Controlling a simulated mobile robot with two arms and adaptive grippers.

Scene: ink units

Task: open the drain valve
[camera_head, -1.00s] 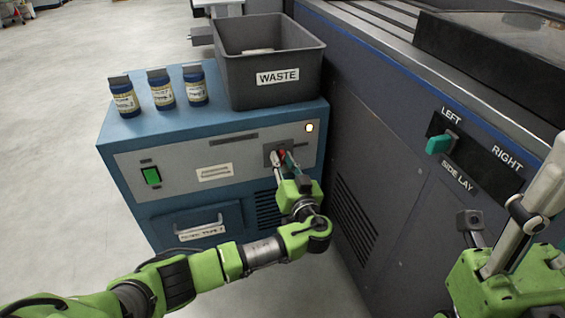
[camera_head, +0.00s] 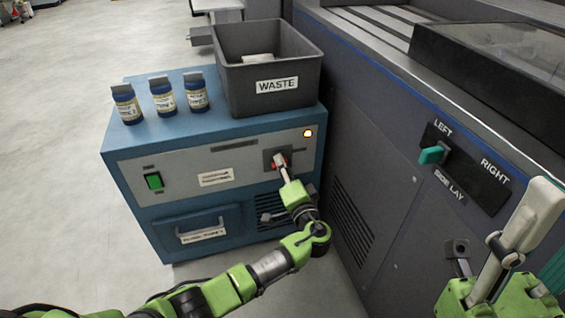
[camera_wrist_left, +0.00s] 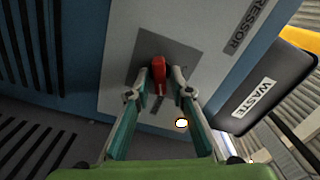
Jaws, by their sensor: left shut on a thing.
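The drain valve's red handle (camera_wrist_left: 158,72) sits on a grey plate on the front of the blue unit. In the head view only a bit of red (camera_head: 287,162) shows beside my finger. My left gripper (camera_head: 281,160) is at this handle, shut on it. In the left wrist view, the fingertips of this gripper (camera_wrist_left: 156,86) stand on either side of the handle. My right gripper (camera_head: 520,235) is at the lower right, away from the valve, and its finger gap is not clear.
A grey waste bin (camera_head: 238,84) and several blue bottles (camera_head: 163,98) stand on the blue unit (camera_head: 135,143). Its front has a green switch (camera_head: 153,181), a lit lamp (camera_head: 308,133) and a drawer (camera_head: 200,226). The dark machine (camera_head: 385,190) with a teal lever (camera_head: 431,155) stands close on the right.

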